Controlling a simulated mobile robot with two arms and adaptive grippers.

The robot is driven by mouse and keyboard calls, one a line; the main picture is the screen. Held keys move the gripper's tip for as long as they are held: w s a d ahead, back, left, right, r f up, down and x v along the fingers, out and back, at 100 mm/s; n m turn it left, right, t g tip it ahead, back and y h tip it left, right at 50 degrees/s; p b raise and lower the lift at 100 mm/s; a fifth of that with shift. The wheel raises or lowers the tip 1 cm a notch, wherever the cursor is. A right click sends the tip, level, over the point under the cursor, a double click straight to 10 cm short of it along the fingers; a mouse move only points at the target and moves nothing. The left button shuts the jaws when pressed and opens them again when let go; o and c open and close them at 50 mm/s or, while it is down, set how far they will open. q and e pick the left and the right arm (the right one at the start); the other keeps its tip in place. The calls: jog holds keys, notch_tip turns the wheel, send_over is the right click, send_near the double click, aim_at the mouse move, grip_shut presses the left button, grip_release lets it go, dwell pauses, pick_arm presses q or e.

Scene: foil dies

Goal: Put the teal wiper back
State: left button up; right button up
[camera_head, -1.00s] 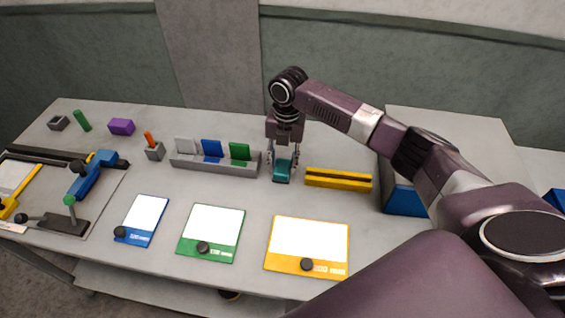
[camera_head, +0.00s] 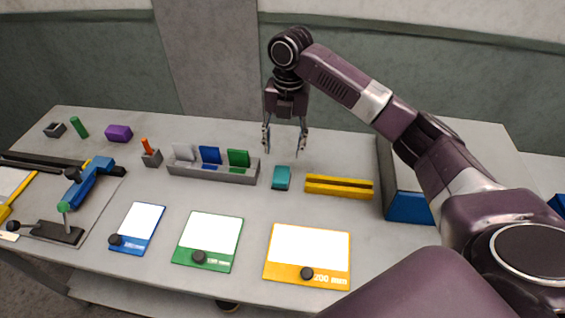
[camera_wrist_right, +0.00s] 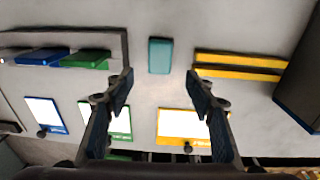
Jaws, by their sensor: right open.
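The teal wiper (camera_head: 281,178) lies on the table between the grey rack and the yellow slotted block. It also shows in the right wrist view (camera_wrist_right: 160,56), apart from everything around it. My right gripper (camera_head: 285,150) is open and empty, raised above the table just behind the wiper. In the right wrist view its two fingers (camera_wrist_right: 160,80) are spread wide with nothing between them. My left gripper is not in view.
The grey rack (camera_head: 215,174) holds white, blue and green plates. The yellow slotted block (camera_head: 339,187) lies to the right. Blue (camera_head: 138,224), green (camera_head: 210,236) and orange (camera_head: 310,252) boards lie in front. A large blue-fronted box (camera_head: 407,207) stands further right.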

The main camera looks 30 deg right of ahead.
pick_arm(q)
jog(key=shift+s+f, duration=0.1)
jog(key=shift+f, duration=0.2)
pick_arm(e)
notch_tip(320, 180, up, 3)
jog(key=shift+d+f, duration=0.1)
jog(key=shift+f, duration=0.05)
